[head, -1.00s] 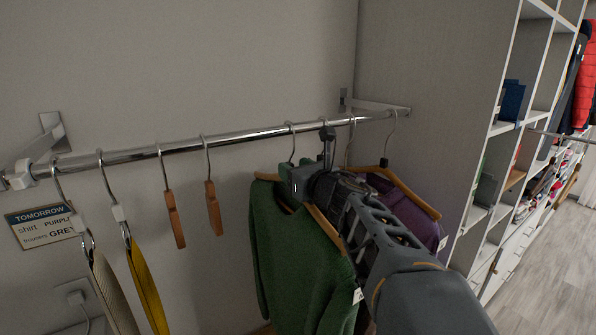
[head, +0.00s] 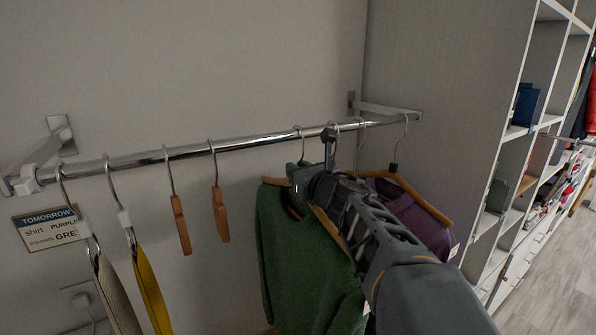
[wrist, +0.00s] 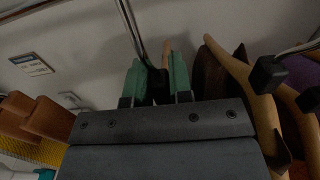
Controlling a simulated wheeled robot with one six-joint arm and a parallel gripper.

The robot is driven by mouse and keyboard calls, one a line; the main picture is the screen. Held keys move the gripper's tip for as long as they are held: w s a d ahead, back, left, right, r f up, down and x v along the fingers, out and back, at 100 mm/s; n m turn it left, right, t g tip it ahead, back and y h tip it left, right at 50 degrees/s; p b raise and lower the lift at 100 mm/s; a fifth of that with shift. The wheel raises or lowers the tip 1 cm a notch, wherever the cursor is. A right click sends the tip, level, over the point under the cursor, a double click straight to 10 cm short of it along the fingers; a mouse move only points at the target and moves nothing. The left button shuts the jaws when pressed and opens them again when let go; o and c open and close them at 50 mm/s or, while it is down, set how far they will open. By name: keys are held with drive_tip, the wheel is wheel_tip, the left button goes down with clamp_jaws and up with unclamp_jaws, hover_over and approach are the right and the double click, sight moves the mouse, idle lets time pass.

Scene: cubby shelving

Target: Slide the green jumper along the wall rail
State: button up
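The green jumper (head: 290,250) hangs on a wooden hanger from the wall rail (head: 240,143), right of the middle. My gripper (wrist: 158,84) reaches up to the hanger neck from the front. In the wrist view its two teal fingertips stand on either side of a black hanger collar (wrist: 158,92), seemingly pressed on it. The hook (wrist: 130,25) rises from there to the rail. This looks like the green jumper's hanger; my arm hides the join in the head view. The jumper itself is hidden behind my gripper in the wrist view.
A purple garment (head: 410,215) hangs close on the right, with a dark brown one (wrist: 212,75) between. Two wooden-ended hangers (head: 220,212), a yellow item (head: 150,290) and a beige one (head: 117,295) hang left. Bare rail lies between wooden ends and jumper. A sign (head: 45,230) is at left.

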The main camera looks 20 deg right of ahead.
clamp_jaws()
drive_tip(key=shift+a, duration=0.15)
drive_tip(key=a+b, duration=0.3)
drive_tip(key=a, duration=0.3)
drive_tip(key=shift+s+a, duration=0.35)
drive_tip(key=shift+s, duration=0.05)
idle(0.5)
drive_tip(key=o, duration=0.6)
unclamp_jaws()
drive_tip(key=shift+c, duration=0.2)
